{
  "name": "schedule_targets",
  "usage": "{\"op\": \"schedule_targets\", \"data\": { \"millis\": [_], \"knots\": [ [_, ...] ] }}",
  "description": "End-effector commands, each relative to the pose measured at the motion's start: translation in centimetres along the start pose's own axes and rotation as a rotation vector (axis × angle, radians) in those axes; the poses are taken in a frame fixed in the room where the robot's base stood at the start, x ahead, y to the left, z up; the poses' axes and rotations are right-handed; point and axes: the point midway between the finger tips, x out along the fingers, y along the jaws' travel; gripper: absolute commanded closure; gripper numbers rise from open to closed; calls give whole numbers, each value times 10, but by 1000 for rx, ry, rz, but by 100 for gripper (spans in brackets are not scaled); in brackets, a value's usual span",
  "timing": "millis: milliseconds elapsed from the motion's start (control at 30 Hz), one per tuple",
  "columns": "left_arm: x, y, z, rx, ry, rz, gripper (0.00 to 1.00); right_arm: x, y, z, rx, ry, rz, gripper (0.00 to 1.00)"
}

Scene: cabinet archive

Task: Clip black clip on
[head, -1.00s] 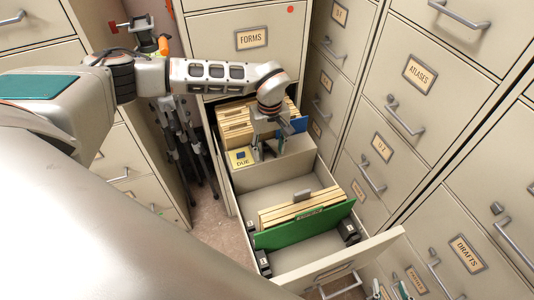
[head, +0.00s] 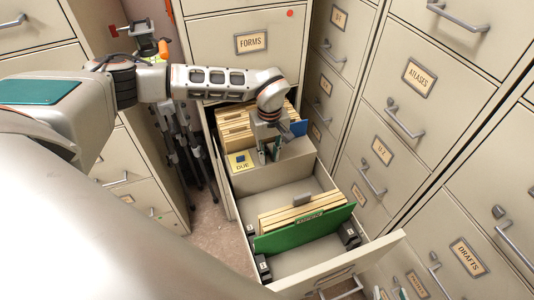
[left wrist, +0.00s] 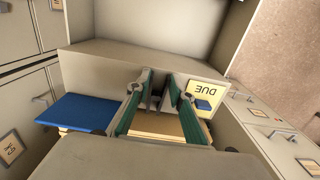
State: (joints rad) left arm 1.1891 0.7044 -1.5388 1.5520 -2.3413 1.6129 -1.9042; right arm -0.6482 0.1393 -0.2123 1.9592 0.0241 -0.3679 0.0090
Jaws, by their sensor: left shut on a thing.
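My left gripper (head: 269,155) points down at the top edge of the partition (head: 295,165) in the open drawer, beside the yellow DUE card. In the left wrist view its green-padded fingers (left wrist: 160,80) are closed on a small dark piece, which looks like the black clip (left wrist: 157,100). The fingers hide most of it, and I cannot tell whether it touches the partition. The yellow DUE card (head: 241,161) also shows in the left wrist view (left wrist: 203,98), with a blue mark. My right gripper (head: 391,293) shows only its fingertips at the bottom edge, apart and apparently empty.
The open drawer (head: 228,185) holds tan folders (head: 235,125) behind the partition and more folders (head: 300,210) behind a green divider (head: 305,232) in front. Small black blocks (head: 263,266) sit at its sides. Closed cabinets (head: 420,110) stand close on the right.

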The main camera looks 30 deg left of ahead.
Motion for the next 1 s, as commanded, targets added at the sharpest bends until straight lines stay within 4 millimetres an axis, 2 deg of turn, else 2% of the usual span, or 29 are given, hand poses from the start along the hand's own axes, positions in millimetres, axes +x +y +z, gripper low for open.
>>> {"op": "schedule_targets", "data": {
  "millis": [167, 333, 500, 567, 667, 833, 1000],
  "knots": [
    [-4, 10, 16, -5, -53, 1, 85, -2, 1, -4, 0, 2, 1, 60],
    [-15, 32, 47, -28, -131, 4, 85, -5, 2, -9, 0, 3, 3, 60],
    [-23, 58, 83, -111, -305, 18, 85, -6, 4, -9, 1, 1, 5, 60],
    [-31, 70, 97, -166, -384, 32, 85, -7, 4, -10, 1, 0, 5, 60],
    [-52, 94, 116, -313, -567, 88, 85, -8, 4, -11, 1, -3, 5, 60],
    [-90, 120, 116, -568, -838, 255, 85, -10, 5, -11, 1, -7, 6, 60],
    [-120, 132, 93, -773, -1022, 460, 85, -11, 5, -13, 1, -7, 6, 60]
  ]
}}
